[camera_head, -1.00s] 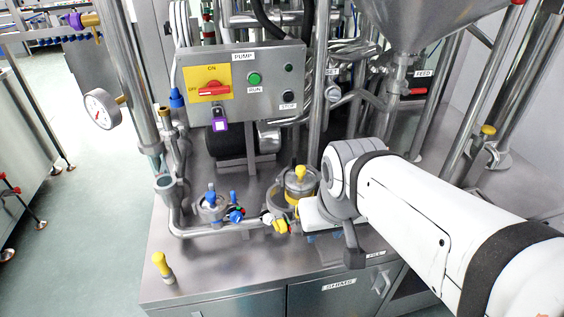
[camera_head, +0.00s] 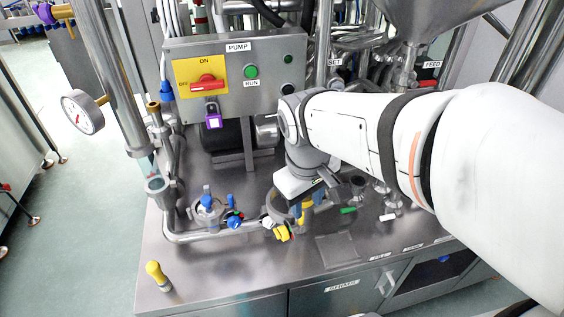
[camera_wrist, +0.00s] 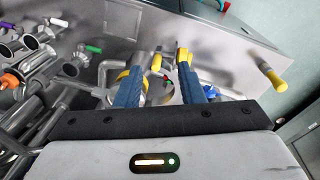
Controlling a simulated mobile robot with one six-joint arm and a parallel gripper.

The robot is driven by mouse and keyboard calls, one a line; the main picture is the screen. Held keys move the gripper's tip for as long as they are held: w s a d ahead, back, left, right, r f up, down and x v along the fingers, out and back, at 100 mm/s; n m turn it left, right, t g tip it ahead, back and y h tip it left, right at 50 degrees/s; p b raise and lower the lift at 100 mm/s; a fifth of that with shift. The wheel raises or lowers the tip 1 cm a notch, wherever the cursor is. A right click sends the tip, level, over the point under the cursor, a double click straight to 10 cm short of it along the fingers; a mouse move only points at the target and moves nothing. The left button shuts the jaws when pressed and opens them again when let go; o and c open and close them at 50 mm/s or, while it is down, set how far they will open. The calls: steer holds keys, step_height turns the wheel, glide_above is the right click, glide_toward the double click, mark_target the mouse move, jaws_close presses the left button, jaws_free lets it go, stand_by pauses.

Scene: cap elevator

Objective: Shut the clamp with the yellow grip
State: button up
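The clamp with the yellow grip (camera_head: 282,233) is on the pipe joint at the front of the steel counter. Its yellow grip shows in the wrist view (camera_wrist: 183,55) just beyond the right fingertip. My gripper (camera_wrist: 160,71) points down at the joint, its two blue fingers apart with nothing held between them. In the head view my gripper (camera_head: 307,204) is over the fitting right behind the clamp and hides much of it. I cannot tell whether the grip touches the right finger, or how far the clamp stands open.
A blue-handled fitting (camera_head: 208,208) stands left of the clamp. A yellow-topped post (camera_head: 157,274) stands at the counter's front left. The pump box (camera_head: 240,78) is behind. Small green-ended and white-ended parts are right of my gripper.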

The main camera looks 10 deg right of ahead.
steer(key=w+a+f+n+g+h, duration=0.2)
steer(key=w+n+g+h, duration=0.1)
steer(key=w+n, duration=0.35)
steer(key=shift+n+g, duration=0.3)
steer(key=shift+n, duration=0.05)
steer(key=p+x, duration=0.1)
steer(key=x, duration=0.7)
steer(key=shift+s+a, duration=0.1)
steer(key=shift+s, duration=0.1)
steer(key=shift+c, duration=0.2)
jaws_close()
